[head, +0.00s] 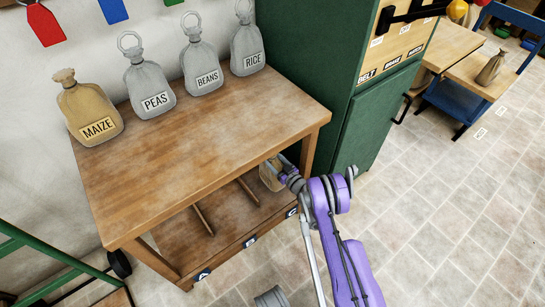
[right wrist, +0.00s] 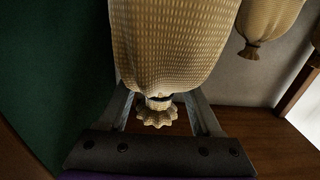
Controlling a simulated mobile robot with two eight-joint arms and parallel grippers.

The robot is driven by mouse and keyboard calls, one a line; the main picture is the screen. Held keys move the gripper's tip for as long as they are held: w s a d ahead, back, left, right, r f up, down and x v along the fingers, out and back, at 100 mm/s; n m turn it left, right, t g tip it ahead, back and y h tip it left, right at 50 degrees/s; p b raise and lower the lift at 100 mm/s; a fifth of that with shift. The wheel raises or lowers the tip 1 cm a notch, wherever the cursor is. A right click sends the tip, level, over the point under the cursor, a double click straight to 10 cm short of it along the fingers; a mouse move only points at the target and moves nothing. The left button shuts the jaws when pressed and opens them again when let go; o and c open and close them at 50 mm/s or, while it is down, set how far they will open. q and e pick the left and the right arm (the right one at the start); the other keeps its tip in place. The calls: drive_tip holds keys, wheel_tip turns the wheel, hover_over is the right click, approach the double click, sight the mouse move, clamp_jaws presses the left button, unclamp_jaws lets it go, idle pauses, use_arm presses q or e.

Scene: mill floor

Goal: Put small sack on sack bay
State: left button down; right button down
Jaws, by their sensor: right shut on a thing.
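A small tan woven sack (head: 268,178) is at the right end of the bench's lower shelf, by the label C. My right gripper (head: 281,172) is shut on its tied neck. In the right wrist view the sack (right wrist: 175,45) fills the upper middle, with its gathered neck between the fingers. The tabletop and gripper hide part of it in the head view, and I cannot tell whether its base touches the shelf. The sack bay is the lower shelf (head: 175,243), with thin dividers and labels A, B and C.
Sacks marked MAIZE (head: 95,112), PEAS (head: 150,90), BEANS (head: 202,68) and RICE (head: 247,50) stand on the bench top (head: 200,135). A green cabinet (head: 375,125) is close on the right. Another tan sack (right wrist: 262,22) shows in the wrist view.

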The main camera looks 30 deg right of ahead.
drive_tip(key=shift+f+b, duration=0.35)
drive_tip(key=shift+f, duration=1.4)
drive_tip(key=shift+c, duration=0.3)
unclamp_jaws()
drive_tip(key=shift+s, duration=0.1)
